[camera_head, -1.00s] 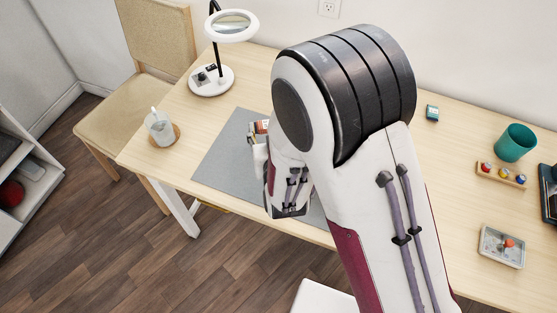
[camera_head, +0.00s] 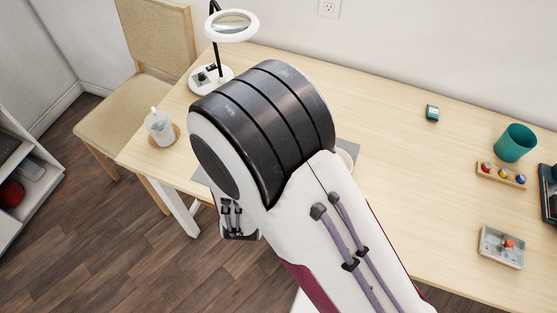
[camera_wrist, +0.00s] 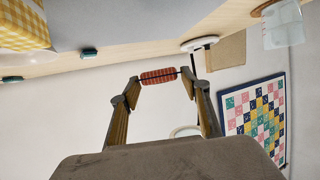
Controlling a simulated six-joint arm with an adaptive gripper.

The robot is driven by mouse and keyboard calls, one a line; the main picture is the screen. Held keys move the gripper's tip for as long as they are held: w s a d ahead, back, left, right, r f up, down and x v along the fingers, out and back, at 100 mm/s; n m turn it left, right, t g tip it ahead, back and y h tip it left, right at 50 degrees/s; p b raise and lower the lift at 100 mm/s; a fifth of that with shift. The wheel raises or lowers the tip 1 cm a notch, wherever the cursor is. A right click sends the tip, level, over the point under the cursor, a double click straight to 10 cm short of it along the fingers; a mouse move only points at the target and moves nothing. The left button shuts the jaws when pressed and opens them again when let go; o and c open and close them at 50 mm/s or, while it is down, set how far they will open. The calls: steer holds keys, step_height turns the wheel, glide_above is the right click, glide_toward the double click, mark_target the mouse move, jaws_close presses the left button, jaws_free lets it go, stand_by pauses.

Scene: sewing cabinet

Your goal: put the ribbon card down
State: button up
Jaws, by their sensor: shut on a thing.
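My gripper (camera_wrist: 158,76) is in the wrist view, its two fingers closed in on a red ribbed thing (camera_wrist: 158,77). This seems to be the ribbon card seen edge-on, with a thin dark line across it. It is held clear of the table, as far as the wrist view shows. In the head view my arm covers the gripper and the card. The grey mat (camera_head: 348,152) shows only in small parts around my arm.
The magnifier lamp (camera_head: 218,78) stands at the back left, a glass jug (camera_head: 160,127) at the left edge. A teal cup (camera_head: 515,142), a spool rack (camera_head: 501,175) and a clear tray (camera_head: 502,247) are at the right. The table (camera_head: 400,170) right of my arm is mostly clear.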

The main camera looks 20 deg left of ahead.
steer(key=shift+w+d+r, duration=0.1)
steer(key=shift+w+r, duration=0.05)
steer(key=shift+r, duration=0.05)
stand_by(0.3)
steer(key=shift+f, duration=2.95)
steer(key=shift+f, duration=2.05)
steer(key=shift+f, duration=0.15)
steer(key=o, duration=0.9)
